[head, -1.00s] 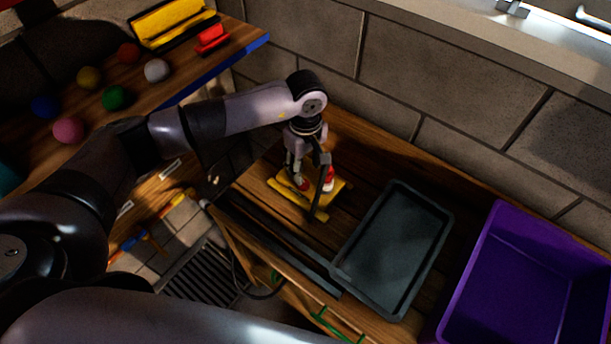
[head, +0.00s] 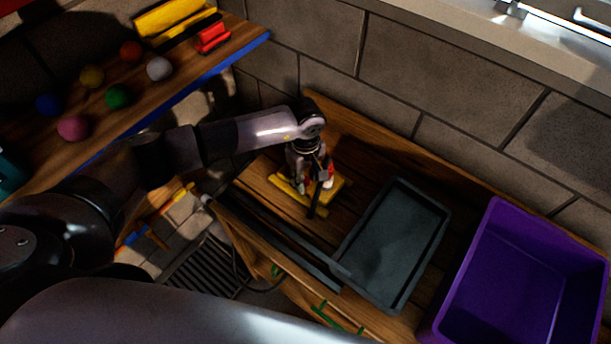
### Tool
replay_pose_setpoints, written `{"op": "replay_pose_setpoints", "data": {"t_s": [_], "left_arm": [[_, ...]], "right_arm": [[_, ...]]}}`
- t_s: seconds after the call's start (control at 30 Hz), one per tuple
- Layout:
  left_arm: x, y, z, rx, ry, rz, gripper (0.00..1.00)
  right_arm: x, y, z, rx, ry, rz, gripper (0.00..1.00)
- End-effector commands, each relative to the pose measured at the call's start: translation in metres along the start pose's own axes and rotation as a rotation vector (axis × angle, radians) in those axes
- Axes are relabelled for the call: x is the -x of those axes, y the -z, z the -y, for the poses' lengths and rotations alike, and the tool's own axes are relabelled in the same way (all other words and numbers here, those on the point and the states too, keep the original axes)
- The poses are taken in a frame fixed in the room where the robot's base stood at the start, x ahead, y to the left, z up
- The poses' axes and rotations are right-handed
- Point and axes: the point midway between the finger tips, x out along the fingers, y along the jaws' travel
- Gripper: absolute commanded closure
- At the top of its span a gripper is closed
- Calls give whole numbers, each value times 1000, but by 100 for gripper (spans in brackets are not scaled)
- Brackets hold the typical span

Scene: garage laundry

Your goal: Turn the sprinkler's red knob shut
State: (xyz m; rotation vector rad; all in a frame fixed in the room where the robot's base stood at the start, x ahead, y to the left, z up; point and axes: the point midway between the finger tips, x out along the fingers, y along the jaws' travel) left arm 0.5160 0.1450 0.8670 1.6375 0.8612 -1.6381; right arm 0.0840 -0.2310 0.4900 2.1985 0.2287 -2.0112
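The sprinkler has a yellow base (head: 334,191) that lies on the wooden bench top, left of the grey tray. A red part with a white bit (head: 328,174) shows on it, just right of my fingers; I cannot tell whether this is the knob. My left gripper (head: 308,193) points down over the sprinkler, its fingers low over the base. The fingers hide the middle of the sprinkler, so I cannot tell whether they grip anything. My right gripper is not in view.
A grey tray (head: 428,203) lies right of the sprinkler, and a purple bin (head: 478,238) stands farther right. A block wall (head: 440,80) rises behind the bench. A shelf (head: 165,108) with several coloured balls is at upper left, near my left arm.

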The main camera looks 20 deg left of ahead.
Motion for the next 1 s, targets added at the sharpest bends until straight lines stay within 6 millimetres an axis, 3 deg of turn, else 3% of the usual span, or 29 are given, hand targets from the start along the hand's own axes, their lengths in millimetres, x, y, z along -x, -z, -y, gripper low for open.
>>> {"op": "replay_pose_setpoints", "data": {"t_s": [0.43,0.77,1.0], "left_arm": [[0,0,0,1,0,0,100],[-1,1,0,38,-1,-1,100],[-2,1,-1,175,-1,-2,100]], "right_arm": [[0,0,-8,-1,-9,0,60],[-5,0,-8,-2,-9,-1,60],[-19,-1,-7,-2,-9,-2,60]]}}
